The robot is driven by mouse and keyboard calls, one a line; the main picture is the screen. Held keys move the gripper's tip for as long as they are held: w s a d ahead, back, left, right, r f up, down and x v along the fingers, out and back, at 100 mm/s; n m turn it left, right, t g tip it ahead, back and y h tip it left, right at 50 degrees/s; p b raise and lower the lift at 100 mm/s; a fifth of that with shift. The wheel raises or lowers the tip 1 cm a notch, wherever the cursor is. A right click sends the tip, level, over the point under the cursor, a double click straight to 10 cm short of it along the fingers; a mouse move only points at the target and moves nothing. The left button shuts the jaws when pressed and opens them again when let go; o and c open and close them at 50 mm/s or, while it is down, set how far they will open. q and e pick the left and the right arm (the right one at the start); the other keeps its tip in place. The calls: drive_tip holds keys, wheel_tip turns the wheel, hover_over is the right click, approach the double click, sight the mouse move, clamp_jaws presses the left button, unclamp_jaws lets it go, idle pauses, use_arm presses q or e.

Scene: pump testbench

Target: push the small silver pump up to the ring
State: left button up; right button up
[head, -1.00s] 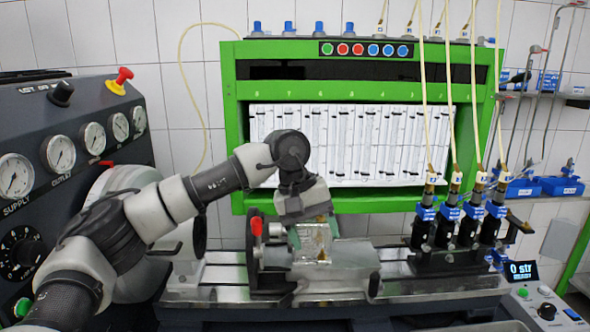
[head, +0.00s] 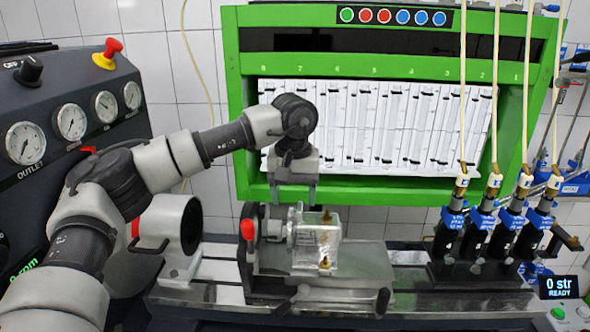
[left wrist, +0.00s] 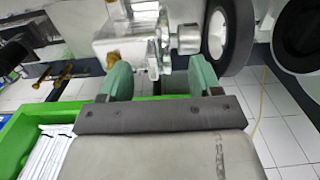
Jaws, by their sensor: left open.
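The small silver pump (head: 328,247), a clear-silvery block with brass fittings and a round flange on its left, sits on the metal slide of the bench. It also shows in the left wrist view (left wrist: 122,42). Left of it stands a dark upright ring (head: 247,258) with a red knob; its dark rim shows in the left wrist view (left wrist: 239,30). The pump's shaft end is close to it; I cannot tell whether they touch. My left gripper (head: 296,200) is open, above and behind the flange, its green pads apart (left wrist: 160,78) and holding nothing. My right gripper is out of view.
A large white hollow drum (head: 160,228) stands further left. Several blue-banded injectors (head: 478,235) with hoses stand at the right of the rail. The green cabinet (head: 240,130) is close behind my gripper. Bare slide lies right of the pump.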

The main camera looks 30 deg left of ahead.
sight(295, 222)
use_arm(q)
drive_tip(key=f, duration=0.4)
drive_tip(key=shift+w+p, duration=0.3)
drive_tip(key=shift+p, duration=0.1)
drive_tip(key=shift+s+f, duration=0.1)
drive_tip(key=shift+f, duration=0.25)
drive_tip(key=shift+c, duration=1.1)
drive_tip(key=c, duration=0.7)
drive_tip(key=shift+c, duration=1.3)
clamp_jaws()
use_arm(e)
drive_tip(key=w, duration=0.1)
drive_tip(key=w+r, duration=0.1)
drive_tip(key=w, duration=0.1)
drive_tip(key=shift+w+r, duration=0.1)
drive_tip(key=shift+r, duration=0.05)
